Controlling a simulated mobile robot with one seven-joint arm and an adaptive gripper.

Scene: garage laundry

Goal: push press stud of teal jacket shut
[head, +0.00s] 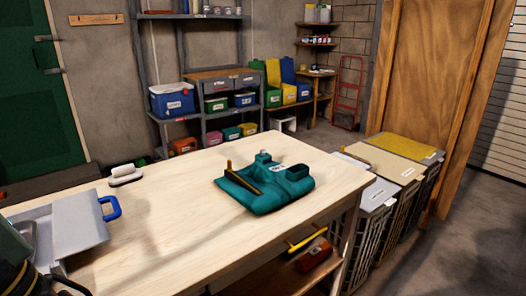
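The teal jacket (268,199) lies folded in a compact bundle on the pale wooden table (170,240), near its right side. A thin yellow strip or bar stands out diagonally along its left part. A dark-rimmed opening or loop shows at its right end. Small pale marks show near its top middle; I cannot tell whether any is the press stud, or whether the stud is open. My gripper is not in view; only a dark part with cables, apparently mine, shows at the lower left corner, well apart from the jacket.
A grey tray-like object (75,224) with a blue handle sits at the table's left, with a white-topped brush (126,175) behind. Lidded hampers (396,165) stand close to the right. The table's middle is clear.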

